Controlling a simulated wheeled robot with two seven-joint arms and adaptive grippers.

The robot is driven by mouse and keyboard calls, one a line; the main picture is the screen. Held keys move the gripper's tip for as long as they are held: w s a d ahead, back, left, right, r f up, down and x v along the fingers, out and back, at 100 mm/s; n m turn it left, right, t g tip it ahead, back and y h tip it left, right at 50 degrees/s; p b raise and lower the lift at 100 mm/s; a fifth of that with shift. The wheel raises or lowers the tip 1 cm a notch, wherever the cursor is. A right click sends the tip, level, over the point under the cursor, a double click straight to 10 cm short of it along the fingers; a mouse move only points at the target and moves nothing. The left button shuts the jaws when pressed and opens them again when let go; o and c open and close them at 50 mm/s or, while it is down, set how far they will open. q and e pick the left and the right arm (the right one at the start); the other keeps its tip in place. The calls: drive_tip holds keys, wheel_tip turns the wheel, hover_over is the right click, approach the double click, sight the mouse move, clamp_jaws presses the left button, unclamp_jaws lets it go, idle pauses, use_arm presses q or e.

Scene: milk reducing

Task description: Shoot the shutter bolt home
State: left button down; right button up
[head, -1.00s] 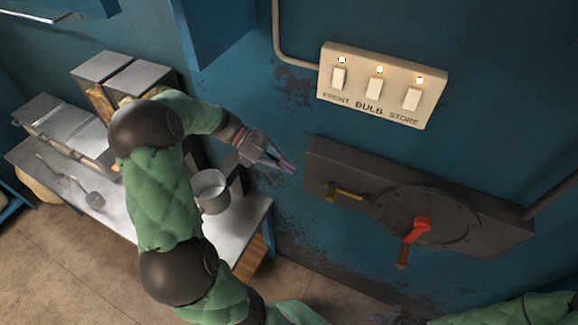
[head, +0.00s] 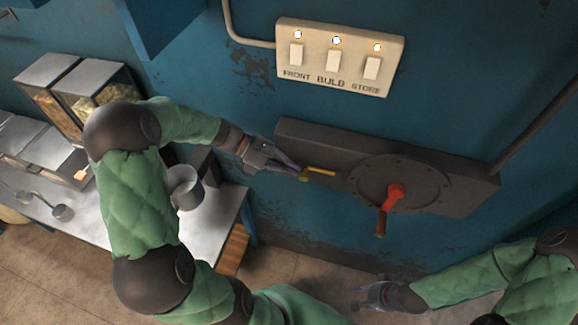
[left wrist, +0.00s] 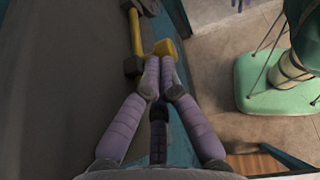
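The yellow shutter bolt (head: 321,172) lies across the left part of a dark metal wall box. Its yellow end knob (left wrist: 165,48) shows in the left wrist view, with the rod (left wrist: 136,32) running away beyond it. My left gripper (head: 299,171) is at the bolt's left end. In the left wrist view its fingertips (left wrist: 160,78) are together, right at the knob. They look shut with nothing between them; whether they touch the knob is hard to tell. My right gripper (head: 368,296) hangs low at the bottom right, away from the box; its fingers are too small to read.
A red crank handle (head: 394,195) sits on the round plate (head: 420,178) right of the bolt. A switch panel (head: 336,55) is above. A steel counter (head: 215,213) with a metal pot (head: 186,190) stands at left. A pipe (head: 540,120) meets the box's right end.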

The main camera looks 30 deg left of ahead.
use_arm(q)
drive_tip(key=d, duration=0.2)
drive_tip(key=w+d+p, duration=0.1)
drive_tip(key=d, duration=0.1)
drive_tip(key=shift+d, duration=0.3)
use_arm(e)
drive_tip(key=shift+r, duration=0.7)
